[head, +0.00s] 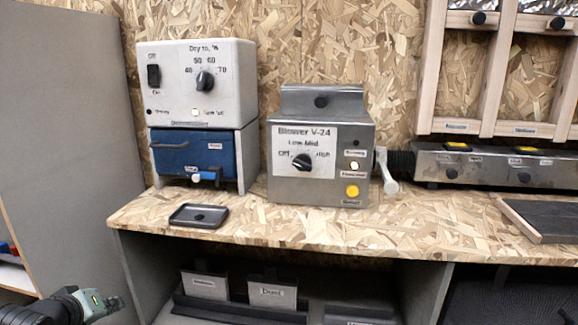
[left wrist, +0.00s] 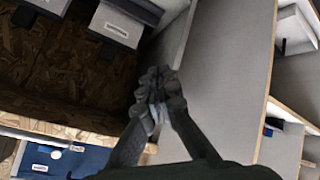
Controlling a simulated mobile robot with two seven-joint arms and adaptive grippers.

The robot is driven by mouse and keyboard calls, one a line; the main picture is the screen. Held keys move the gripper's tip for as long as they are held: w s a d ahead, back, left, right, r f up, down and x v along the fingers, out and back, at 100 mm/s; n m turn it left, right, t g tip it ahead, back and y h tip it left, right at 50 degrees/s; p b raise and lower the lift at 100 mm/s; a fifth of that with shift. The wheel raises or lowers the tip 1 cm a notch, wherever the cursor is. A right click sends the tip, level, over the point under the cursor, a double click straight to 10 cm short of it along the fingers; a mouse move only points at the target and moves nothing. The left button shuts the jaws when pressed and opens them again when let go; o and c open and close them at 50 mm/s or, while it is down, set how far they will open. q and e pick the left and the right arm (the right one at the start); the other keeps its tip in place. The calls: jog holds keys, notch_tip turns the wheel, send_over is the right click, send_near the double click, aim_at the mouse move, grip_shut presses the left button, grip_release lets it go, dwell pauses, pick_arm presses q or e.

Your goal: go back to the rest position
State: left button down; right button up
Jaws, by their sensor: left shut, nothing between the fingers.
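My left gripper (head: 112,303) is at the lower left of the head view, low in front of the grey side panel and below the worktop level. It is shut and empty. In the left wrist view the closed fingers (left wrist: 158,90) show in the middle, with the grey panel (left wrist: 232,75) behind and to the right. They hold nothing. My right gripper is in neither view.
The chipboard worktop (head: 300,232) carries a white dryer box (head: 225,100) over a blue drawer (head: 222,155), a grey blower box (head: 335,185) and a black tray (head: 199,215). Labelled bins (head: 272,293) sit on the shelf below. A grey panel (head: 70,130) stands left.

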pick_arm(q)
jog(key=s+d+f+m+g, duration=0.3)
jog(key=s+d+f+m, duration=0.2)
jog(key=s+f, duration=0.6)
jog(key=s+d+f+m+g, duration=0.4)
jog(key=s+d+f, duration=0.4)
jog(key=s+f, duration=0.3)
notch_tip(320, 180, down, 3)
jog(key=shift+r+m, duration=0.15)
jog(key=shift+m, duration=0.25)
jog(key=c, duration=2.3)
grip_release()
